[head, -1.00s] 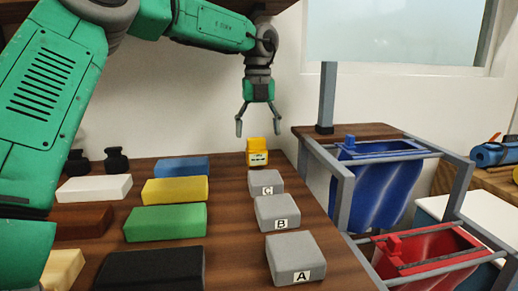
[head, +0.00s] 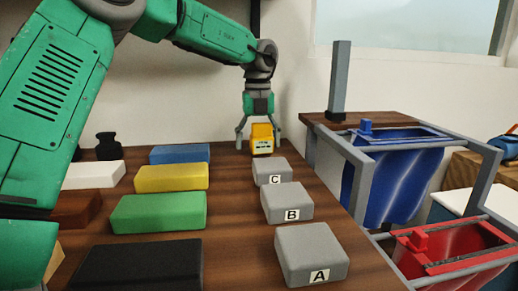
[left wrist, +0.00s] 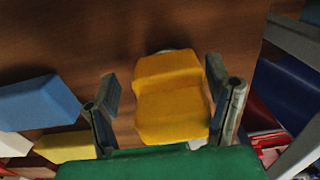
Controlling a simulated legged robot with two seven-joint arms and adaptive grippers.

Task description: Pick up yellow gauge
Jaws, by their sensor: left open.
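The yellow gauge (head: 262,138) stands on the wooden counter at its far end, behind the grey block marked C. It has a small pale display on its front. My left gripper (head: 259,143) points down over it, open, with one finger on each side. In the left wrist view the gauge (left wrist: 172,98) lies between the two open fingers of the left gripper (left wrist: 167,105), with a visible gap on its left side; on the right the finger is closer, and I cannot tell whether it touches. My right gripper is not in view.
Grey blocks C (head: 272,171), B (head: 287,202) and A (head: 311,254) line the counter's right side. Blue (head: 180,153), yellow (head: 172,177), green (head: 158,212) and black (head: 138,264) blocks lie to their left. A rack with a blue bin (head: 390,180) and a red bin (head: 450,254) stands right.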

